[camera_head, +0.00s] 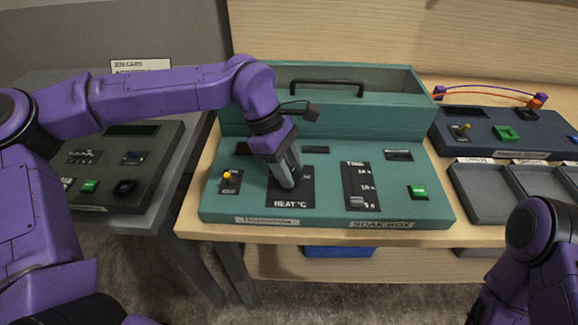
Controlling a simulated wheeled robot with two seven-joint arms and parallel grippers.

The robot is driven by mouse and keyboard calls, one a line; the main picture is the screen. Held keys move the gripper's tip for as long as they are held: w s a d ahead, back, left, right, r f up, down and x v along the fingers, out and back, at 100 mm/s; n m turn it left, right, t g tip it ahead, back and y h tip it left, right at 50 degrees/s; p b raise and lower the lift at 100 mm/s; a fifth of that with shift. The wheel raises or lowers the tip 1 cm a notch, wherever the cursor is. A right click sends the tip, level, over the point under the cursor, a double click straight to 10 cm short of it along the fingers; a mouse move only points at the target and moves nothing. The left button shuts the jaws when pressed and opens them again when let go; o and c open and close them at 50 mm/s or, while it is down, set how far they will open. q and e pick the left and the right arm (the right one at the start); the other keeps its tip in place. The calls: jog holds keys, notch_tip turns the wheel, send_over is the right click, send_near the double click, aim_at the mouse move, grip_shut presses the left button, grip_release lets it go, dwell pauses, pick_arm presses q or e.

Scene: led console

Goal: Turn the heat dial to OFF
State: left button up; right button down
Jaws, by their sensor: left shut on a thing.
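The heat dial's black panel (290,204), marked "HEAT °C", lies at the left front of the teal console (330,219). My left gripper (289,182) points down onto this panel, its fingers shut on the heat dial. The fingers hide the dial itself and most of its markings, so I cannot read its setting. My right arm shows at the lower right, but its gripper is out of the frame.
The console carries a yellow-tipped switch (228,177), a slider panel (359,186) and a green button (417,191). A black handle (313,82) stands at its back. A grey console (115,190) is at left; a dark blue console (485,136) and grey trays (486,193) are at right.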

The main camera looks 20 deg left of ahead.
pick_arm(q)
jog(key=n+t+b, duration=0.1)
jog(key=n, duration=0.3)
jog(key=shift+s+t, duration=0.1)
jog(key=shift+t, duration=0.3)
jog(key=n+t+b, duration=0.1)
jog(key=n, duration=0.3)
jog(key=shift+s+d+n+y, duration=0.1)
jog(key=shift+n+y, duration=0.2)
jog(key=shift+y, duration=0.1)
jog(key=n, duration=0.2)
jog(key=n+t+y+b, duration=0.1)
jog(key=n, duration=0.1)
jog(key=shift+d+n+t, duration=0.1)
jog(key=shift+n+t, duration=0.2)
jog(key=shift+s+d+r+n+t+y+b, duration=0.15)
jog(key=shift+n+y+b, duration=0.3)
jog(key=shift+n, duration=0.65)
jog(key=shift+w+a+f+n+t+y+b, duration=0.15)
jog(key=shift+n+y+b, duration=0.3)
jog(key=shift+n, duration=0.65)
jog(key=shift+s+r, duration=0.1)
jog(key=o, duration=1.1)
jog(key=shift+d, duration=0.1)
jog(key=shift+c, duration=0.2)
jog(key=v, duration=1)
jog(key=shift+r, duration=0.25)
